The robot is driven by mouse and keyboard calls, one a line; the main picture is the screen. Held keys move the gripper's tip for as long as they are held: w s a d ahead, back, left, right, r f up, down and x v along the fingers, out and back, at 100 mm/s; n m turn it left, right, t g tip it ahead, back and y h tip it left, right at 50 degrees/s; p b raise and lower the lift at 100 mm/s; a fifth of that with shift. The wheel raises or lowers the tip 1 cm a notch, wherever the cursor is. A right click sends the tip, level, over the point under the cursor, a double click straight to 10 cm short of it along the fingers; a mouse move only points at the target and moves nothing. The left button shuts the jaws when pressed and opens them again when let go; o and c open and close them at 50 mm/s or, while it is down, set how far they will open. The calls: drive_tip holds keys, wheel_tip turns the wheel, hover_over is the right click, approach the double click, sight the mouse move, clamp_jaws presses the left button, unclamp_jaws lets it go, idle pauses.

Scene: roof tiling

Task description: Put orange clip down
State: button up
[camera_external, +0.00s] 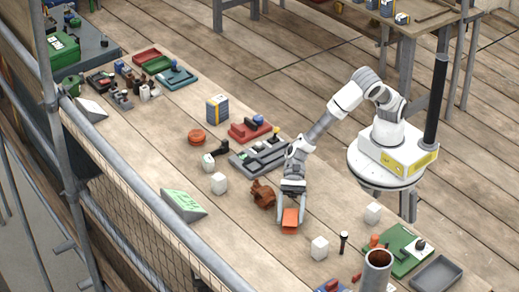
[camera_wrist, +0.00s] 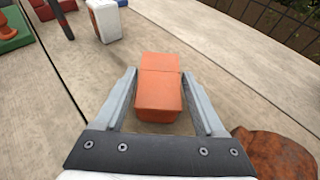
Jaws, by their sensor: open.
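The orange clip (camera_external: 290,219) is a small orange block on the wooden table, near the middle of the external view. In the wrist view the orange clip (camera_wrist: 158,88) lies between my two grey fingers, with a visible gap on each side. My gripper (camera_external: 291,218) points down at the table around the clip. In the wrist view my gripper (camera_wrist: 158,85) is open, with its fingers apart and not pressed on the clip. The clip appears to rest on the table surface.
A rust-brown lumpy piece (camera_external: 263,194) sits close to the left of my gripper; it also shows in the wrist view (camera_wrist: 275,152). White blocks (camera_external: 319,248) stand nearby. A green tray (camera_external: 405,250) lies to the right. A grey tray (camera_external: 258,156) lies behind.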

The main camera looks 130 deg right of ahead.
drive_tip(key=v, duration=0.9)
drive_tip(key=shift+s+d+p, duration=0.1)
drive_tip(key=shift+p, duration=0.25)
drive_tip(key=shift+d+r+m, duration=0.2)
drive_tip(key=shift+r+m, duration=0.2)
drive_tip(key=shift+r, duration=0.05)
drive_tip(key=d+r+m+t+h, duration=0.4)
drive_tip(key=d+r+m+h, duration=0.5)
drive_tip(key=m, duration=0.5)
drive_tip(key=s+d+r+m+g+h, duration=0.1)
drive_tip(key=s+d+r+m, duration=0.1)
drive_tip(key=s+m, duration=0.25)
drive_tip(key=s+d+r+m, duration=0.1)
drive_tip(key=s+r+m, duration=0.2)
drive_tip(key=m, duration=0.3)
drive_tip(key=s+a+f+m+g, duration=0.1)
drive_tip(key=s+a+m+g, duration=0.1)
drive_tip(key=s+m, duration=0.8)
drive_tip(key=s+a+f+m+g, duration=0.1)
drive_tip(key=s+a+m+g, duration=0.2)
drive_tip(key=s+m, duration=0.6)
drive_tip(key=s+g, duration=0.2)
drive_tip(key=s, duration=0.5)
drive_tip(key=shift+s+a+f+m, duration=0.15)
drive_tip(key=shift+a+f+m, duration=0.05)
drive_tip(key=shift+f+m, duration=0.15)
